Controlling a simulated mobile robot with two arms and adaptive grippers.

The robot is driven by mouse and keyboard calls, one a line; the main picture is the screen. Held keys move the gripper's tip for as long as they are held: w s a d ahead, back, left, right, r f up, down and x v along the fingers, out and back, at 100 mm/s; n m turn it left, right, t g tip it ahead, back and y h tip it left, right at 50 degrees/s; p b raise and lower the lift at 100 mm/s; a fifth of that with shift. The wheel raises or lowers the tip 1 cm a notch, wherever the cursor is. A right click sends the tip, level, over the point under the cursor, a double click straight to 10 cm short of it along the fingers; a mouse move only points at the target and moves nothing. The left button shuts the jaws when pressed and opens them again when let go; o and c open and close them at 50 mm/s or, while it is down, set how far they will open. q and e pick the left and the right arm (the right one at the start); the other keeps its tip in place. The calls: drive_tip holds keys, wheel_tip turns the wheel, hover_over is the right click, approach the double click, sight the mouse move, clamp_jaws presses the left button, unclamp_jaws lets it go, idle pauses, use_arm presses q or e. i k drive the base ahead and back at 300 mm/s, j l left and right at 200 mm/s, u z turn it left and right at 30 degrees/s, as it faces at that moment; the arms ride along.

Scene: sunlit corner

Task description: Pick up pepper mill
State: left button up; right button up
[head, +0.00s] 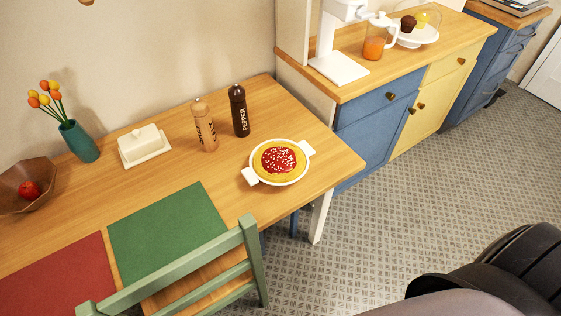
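The pepper mill (239,110) is dark brown with "PEPPER" lettering and a small metal knob on top. It stands upright on the wooden table (231,170) near the wall, in the head view. A lighter wooden mill (204,126) with dark lettering stands just left of it, with a small gap between them. A white dish with a red-topped pie (279,160) lies in front and to the right of the pepper mill. Neither gripper is in view.
A green chair (185,268) stands at the table's front. A butter dish (142,146), teal vase (78,141) and wooden bowl (22,187) are on the left. Green (167,233) and red (65,282) mats lie in front. A blue and yellow counter (378,125) adjoins right; open floor (385,235) lies before it.

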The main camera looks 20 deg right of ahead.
sight(240, 112)
drive_tip(key=k+l+u, duration=0.15)
drive_tip(key=l+u, duration=0.3)
drive_tip(key=k+l+u, duration=0.2)
drive_tip(key=u, duration=0.3)
drive_tip(key=k+l+u, duration=0.3)
drive_tip(key=u, duration=0.15)
